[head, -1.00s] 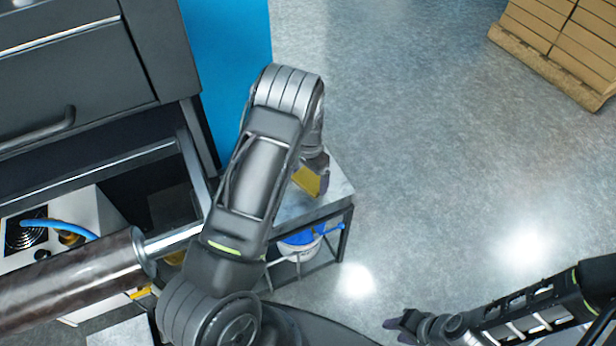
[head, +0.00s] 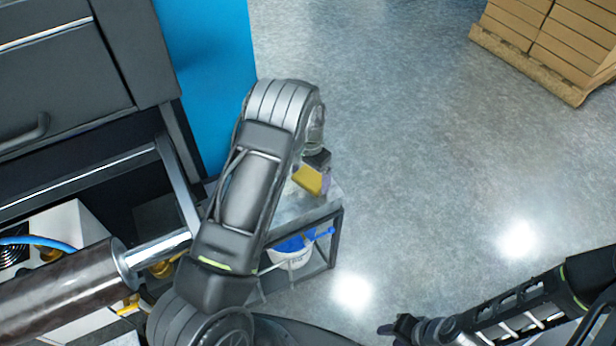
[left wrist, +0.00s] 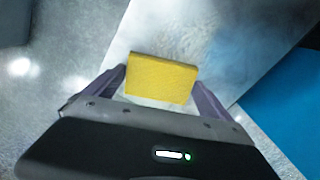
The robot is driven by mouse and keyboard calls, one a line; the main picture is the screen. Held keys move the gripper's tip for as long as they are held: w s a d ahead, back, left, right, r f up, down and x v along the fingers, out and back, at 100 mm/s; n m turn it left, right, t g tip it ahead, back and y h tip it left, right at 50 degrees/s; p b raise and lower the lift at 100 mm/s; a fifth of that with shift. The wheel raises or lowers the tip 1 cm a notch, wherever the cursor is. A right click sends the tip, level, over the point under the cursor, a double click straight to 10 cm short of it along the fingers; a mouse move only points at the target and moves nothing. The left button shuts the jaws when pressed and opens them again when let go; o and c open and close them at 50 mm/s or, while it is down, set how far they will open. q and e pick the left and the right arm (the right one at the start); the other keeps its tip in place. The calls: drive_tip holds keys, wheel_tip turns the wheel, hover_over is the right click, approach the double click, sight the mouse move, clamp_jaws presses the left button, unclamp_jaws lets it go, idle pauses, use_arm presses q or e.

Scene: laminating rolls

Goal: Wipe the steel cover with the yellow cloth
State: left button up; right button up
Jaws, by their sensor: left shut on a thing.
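The yellow cloth (head: 307,179) is a small folded pad, held between the fingers of my left gripper (head: 318,172) over the small metal-topped table. In the left wrist view the cloth (left wrist: 162,78) sits between the two fingers of the gripper (left wrist: 160,90), with a pale, smooth surface behind it. I cannot tell whether the cloth touches that surface. My right gripper (head: 397,327) is at the bottom of the head view, over the floor and away from the table; its jaws are too small to read. I cannot pick out the steel cover with certainty.
The small table (head: 290,208) has a grey top and a blue-and-white bucket (head: 291,250) below. A dark machine with a large roll (head: 65,285) and a blue panel (head: 208,80) stand at left. Boxes on a pallet (head: 530,65) stand far right. The floor between is clear.

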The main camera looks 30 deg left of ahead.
sight(319, 175)
use_arm(q)
drive_tip(key=shift+w+d+f+b, duration=0.25)
drive_tip(key=shift+w+d+b, duration=0.6)
drive_tip(key=shift+w, duration=0.2)
drive_tip(key=shift+w+d+r, duration=0.15)
drive_tip(key=shift+w+d, duration=0.05)
drive_tip(key=shift+w, duration=0.05)
drive_tip(key=shift+r, duration=0.1)
drive_tip(key=shift+s+a, duration=0.1)
drive_tip(key=shift+s+a, duration=0.5)
drive_tip(key=shift+s, duration=0.3)
drive_tip(key=shift+s+a, duration=0.55)
drive_tip(key=shift+s, duration=0.2)
